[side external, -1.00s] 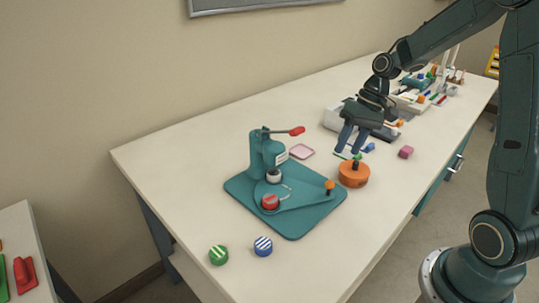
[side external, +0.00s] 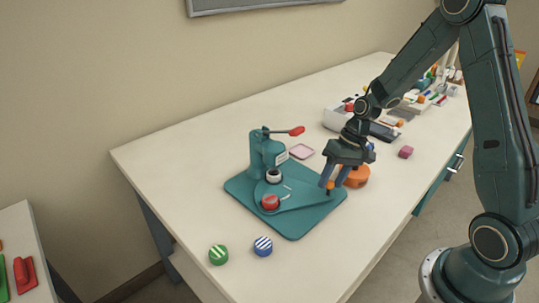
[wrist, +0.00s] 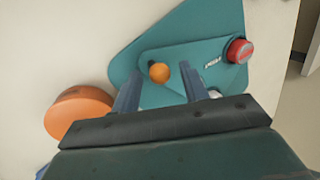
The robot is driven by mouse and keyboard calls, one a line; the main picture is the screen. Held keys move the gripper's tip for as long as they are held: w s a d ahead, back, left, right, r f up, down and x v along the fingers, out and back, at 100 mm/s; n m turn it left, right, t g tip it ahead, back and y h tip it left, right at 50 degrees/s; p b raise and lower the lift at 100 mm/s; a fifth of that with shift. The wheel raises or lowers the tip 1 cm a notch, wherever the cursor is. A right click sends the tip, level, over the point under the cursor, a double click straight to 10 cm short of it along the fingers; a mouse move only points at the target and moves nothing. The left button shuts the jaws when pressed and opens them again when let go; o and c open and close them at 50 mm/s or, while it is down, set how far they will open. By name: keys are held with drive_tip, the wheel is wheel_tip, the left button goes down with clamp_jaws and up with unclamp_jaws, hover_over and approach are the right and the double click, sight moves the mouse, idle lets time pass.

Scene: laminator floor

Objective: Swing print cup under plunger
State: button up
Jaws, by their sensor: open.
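The teal badge press (side external: 258,157) stands on its teal base plate (side external: 293,227), with a red-tipped lever (side external: 297,131) at its top. A teal swing arm (side external: 300,194) lies on the plate and carries a red cup (side external: 270,202) at one end and an orange knob (side external: 330,185) at the other. My gripper (side external: 334,184) is open at the orange knob. In the wrist view the knob (wrist: 159,72) shows between and just beyond the fingertips (wrist: 158,75); contact cannot be told.
An orange round block (side external: 358,177) stands right behind my gripper. A green striped button (side external: 218,254) and a blue striped button (side external: 263,246) lie at the front. The left tabletop is clear.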

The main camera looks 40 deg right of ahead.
clamp_jaws()
